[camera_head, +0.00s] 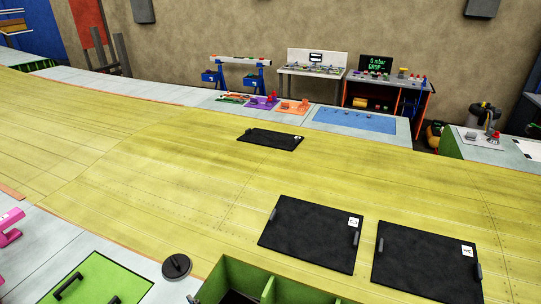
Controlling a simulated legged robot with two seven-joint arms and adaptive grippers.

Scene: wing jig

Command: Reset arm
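Neither of my arms nor grippers can be made out in the head view. The long yellow-green wing panel (150,165) runs across the view from left to right. Two black panels with side handles lie on it at the front right: one nearer the middle (310,235) and one further right (425,265). Each has a small white label. A smaller black panel (270,140) lies further back on the wing.
A green open box (235,270) with dividers stands at the bottom middle. Left of it are a round black lid (176,266) and a green plate with black handles (88,280). A pink tool (9,228) is at the left edge. Benches (312,72) stand along the back wall.

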